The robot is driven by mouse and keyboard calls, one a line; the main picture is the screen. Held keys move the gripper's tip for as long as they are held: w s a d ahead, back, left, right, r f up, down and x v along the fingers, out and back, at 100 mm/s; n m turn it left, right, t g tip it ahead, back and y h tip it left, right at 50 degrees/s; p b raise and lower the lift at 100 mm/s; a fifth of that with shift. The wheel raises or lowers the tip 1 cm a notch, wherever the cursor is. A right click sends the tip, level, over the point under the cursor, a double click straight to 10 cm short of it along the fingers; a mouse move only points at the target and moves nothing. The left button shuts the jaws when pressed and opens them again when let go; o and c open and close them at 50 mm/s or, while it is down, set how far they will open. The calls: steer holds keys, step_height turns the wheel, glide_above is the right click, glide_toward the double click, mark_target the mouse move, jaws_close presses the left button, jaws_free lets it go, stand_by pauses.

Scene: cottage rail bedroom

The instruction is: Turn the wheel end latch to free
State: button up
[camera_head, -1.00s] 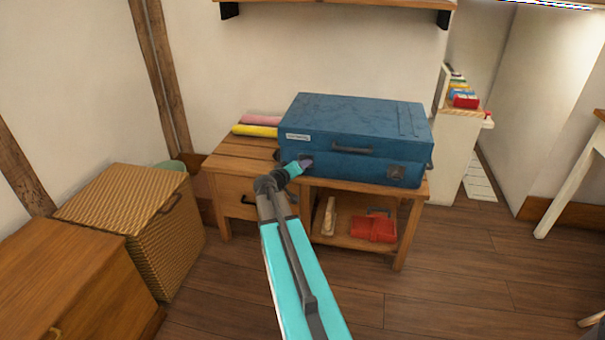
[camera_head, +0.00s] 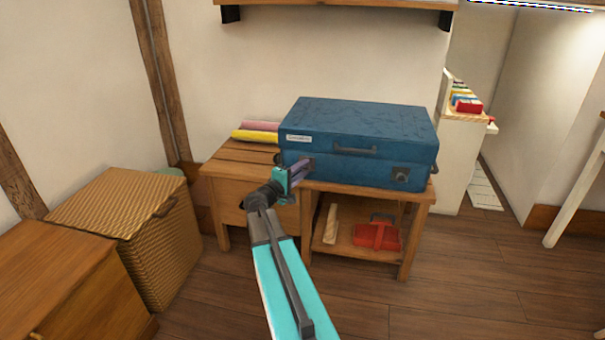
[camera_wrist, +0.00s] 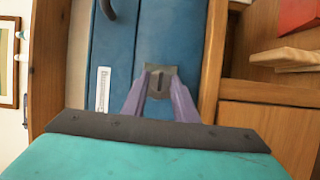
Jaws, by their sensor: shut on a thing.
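A blue hard case (camera_head: 360,118) lies flat on a wooden bench, with a handle and a white label on its front. The latch at its left end (camera_wrist: 158,70) is a dark plate with a small upright knob in the wrist view. My gripper (camera_head: 304,164) reaches that latch from the front; in the wrist view its purple fingers (camera_wrist: 158,86) are closed on the knob. The fingers partly hide the latch in the head view. A second latch (camera_head: 401,174) sits at the case's right end. I cannot tell from wheels which end is the wheel end.
Pink and yellow rolls (camera_head: 256,134) lie left of the case. A wicker basket (camera_head: 135,220) stands at left. Floor at right is clear.

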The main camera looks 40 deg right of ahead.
steer(key=shift+n, duration=0.3)
steer(key=o, duration=1)
steer(key=shift+a, duration=0.1)
steer(key=a+p, duration=0.1)
steer(key=a, duration=0.3)
steer(key=s+a+p, duration=0.1)
steer(key=a, duration=0.4)
steer(key=s+a, duration=0.1)
steer(key=a, duration=0.3)
steer(key=shift+s+a+p, duration=0.15)
steer(key=shift+a+p, duration=0.05)
steer(key=shift+p, duration=0.2)
